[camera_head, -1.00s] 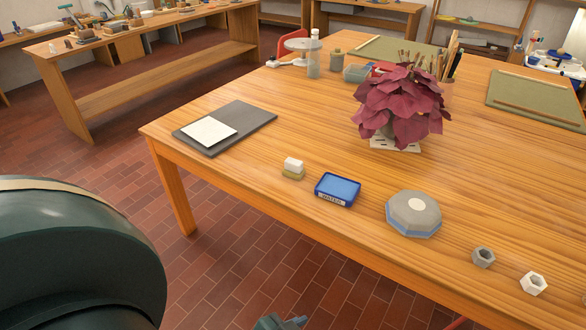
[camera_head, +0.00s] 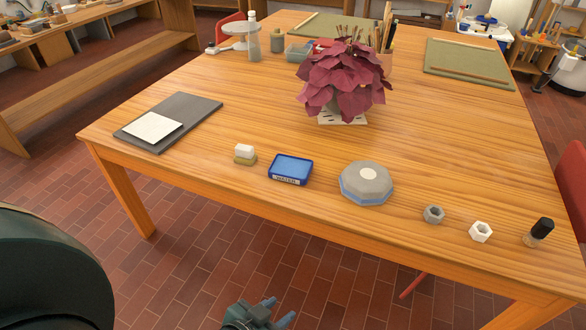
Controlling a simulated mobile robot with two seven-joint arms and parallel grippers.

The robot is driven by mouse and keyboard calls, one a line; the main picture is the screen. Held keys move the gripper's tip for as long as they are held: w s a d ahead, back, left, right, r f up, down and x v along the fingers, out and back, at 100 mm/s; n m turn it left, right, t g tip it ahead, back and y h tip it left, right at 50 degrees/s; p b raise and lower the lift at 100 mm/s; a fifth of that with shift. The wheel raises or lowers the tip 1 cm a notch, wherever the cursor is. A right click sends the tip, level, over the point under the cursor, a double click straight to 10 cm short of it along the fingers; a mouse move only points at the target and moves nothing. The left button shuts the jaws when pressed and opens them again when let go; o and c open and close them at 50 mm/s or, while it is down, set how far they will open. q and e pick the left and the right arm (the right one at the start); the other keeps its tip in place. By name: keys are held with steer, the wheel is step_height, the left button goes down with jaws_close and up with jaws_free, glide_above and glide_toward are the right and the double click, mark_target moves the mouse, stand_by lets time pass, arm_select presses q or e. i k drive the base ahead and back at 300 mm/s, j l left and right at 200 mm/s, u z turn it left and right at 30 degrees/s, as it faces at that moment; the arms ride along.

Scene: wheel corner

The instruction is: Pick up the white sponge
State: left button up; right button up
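The white sponge (camera_head: 244,150) is a small pale block near the table's front edge. It rests on an olive-yellow block (camera_head: 245,160), left of a blue tray. My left gripper (camera_head: 278,309) shows at the bottom edge of the head view, over the floor in front of the table. Its two bluish fingertips are apart with nothing seen between them. It is well below the sponge in the picture and does not touch it. My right gripper is out of view.
The wooden table (camera_head: 215,200) also holds a labelled blue tray (camera_head: 290,168), a grey octagonal block (camera_head: 366,182), two hex nuts, a black-capped bottle (camera_head: 540,232), a dark board (camera_head: 180,122) and a red-leaved plant (camera_head: 342,80). Bare wood lies between the board and the sponge.

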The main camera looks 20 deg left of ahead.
mark_target(244, 154)
steer(key=j+z, duration=0.15)
steer(key=j, duration=0.3)
steer(key=k+j+z, duration=0.15)
steer(key=j, duration=0.3)
steer(key=j+z, duration=0.15)
steer(key=j, duration=0.35)
